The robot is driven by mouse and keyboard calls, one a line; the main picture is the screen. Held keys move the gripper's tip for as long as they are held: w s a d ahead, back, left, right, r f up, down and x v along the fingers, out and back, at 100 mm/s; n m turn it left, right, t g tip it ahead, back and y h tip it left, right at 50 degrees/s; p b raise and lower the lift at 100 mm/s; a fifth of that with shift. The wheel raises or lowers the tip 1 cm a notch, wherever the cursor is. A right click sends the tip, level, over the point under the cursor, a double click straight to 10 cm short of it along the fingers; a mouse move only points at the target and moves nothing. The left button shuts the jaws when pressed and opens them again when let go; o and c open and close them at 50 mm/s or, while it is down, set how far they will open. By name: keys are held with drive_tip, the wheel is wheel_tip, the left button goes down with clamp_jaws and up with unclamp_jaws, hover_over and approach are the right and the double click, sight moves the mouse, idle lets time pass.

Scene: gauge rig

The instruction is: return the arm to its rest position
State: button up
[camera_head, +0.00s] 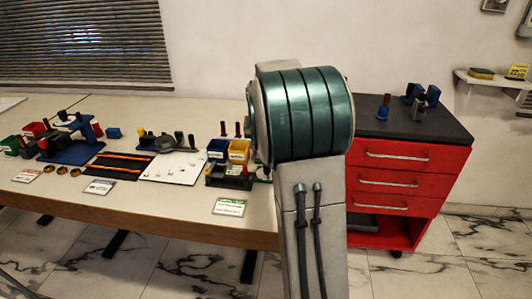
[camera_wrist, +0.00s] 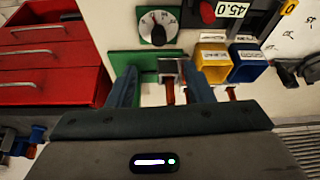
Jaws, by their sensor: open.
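My gripper (camera_wrist: 160,76) shows in the wrist view with its two dark blue-grey fingers spread apart. A small metal block with a red-brown peg (camera_wrist: 170,90) appears between the fingers in the picture; I cannot tell how far below them it is, and nothing is visibly gripped. In the head view my own arm, with a large teal-banded joint, stands upright in the middle and hides part of the bench and cabinet. My gripper does not show there.
The workbench (camera_head: 150,222) holds a blue bin (camera_head: 216,147), a yellow bin (camera_head: 239,150), a white board (camera_head: 172,168) and a blue stand (camera_head: 72,153). A red drawer cabinet (camera_head: 395,170) stands right. The wrist view shows a dial gauge (camera_wrist: 158,27) and a 45.0 display (camera_wrist: 231,10).

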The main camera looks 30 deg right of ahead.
drive_tip(key=shift+v, duration=0.8)
